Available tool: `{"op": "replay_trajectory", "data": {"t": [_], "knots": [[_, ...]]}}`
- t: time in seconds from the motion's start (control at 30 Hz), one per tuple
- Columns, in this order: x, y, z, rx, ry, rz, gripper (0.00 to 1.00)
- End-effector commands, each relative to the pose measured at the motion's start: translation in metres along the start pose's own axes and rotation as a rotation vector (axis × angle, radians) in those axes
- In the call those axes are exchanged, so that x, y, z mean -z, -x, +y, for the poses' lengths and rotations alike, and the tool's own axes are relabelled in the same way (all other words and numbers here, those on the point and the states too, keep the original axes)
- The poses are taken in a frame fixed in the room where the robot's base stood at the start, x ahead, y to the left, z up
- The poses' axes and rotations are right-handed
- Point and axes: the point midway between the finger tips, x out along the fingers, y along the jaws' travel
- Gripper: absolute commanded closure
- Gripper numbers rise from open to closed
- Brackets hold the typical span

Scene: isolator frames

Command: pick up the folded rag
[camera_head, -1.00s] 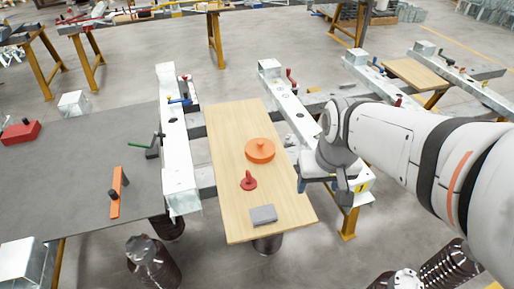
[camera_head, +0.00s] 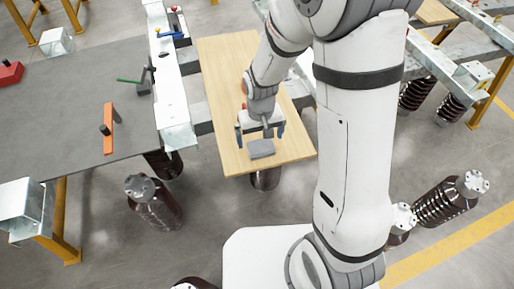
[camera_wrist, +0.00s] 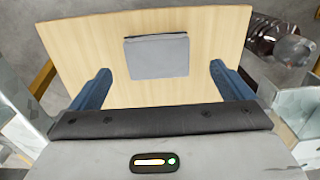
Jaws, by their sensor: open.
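The folded rag (camera_head: 261,148) is a small flat grey rectangle lying near the front end of the light wooden board (camera_head: 229,142). In the wrist view the rag (camera_wrist: 157,57) lies ahead of and between the two blue fingers, with wood showing on both sides of it. My gripper (camera_head: 260,134) is open and empty, just behind the rag in the head view, pointing down. In the wrist view my gripper (camera_wrist: 160,88) shows its fingers spread wider than the rag, apart from it. The exact height of the fingers above the board is hard to tell.
A dark grey table (camera_head: 60,110) with an orange bar (camera_head: 109,128) stands at the left. A white metal beam (camera_head: 172,95) runs between table and board. Dark ribbed insulators (camera_head: 153,200) stand on the floor.

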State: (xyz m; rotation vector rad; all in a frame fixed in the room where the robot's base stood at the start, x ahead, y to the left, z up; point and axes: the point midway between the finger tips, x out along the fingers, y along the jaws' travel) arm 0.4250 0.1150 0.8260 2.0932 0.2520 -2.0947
Motion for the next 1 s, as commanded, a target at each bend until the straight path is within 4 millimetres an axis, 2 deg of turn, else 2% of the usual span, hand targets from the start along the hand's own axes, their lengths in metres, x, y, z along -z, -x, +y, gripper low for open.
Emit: {"op": "replay_trajectory", "data": {"t": [0.3, 0.63, 1.0], "knots": [[-0.002, -0.043, 0.003, 0.000, 0.000, -0.003, 0.00], [-0.001, -0.049, 0.003, 0.000, -0.001, 0.001, 0.00], [-0.001, -0.049, 0.003, 0.000, -0.002, 0.001, 0.29]]}}
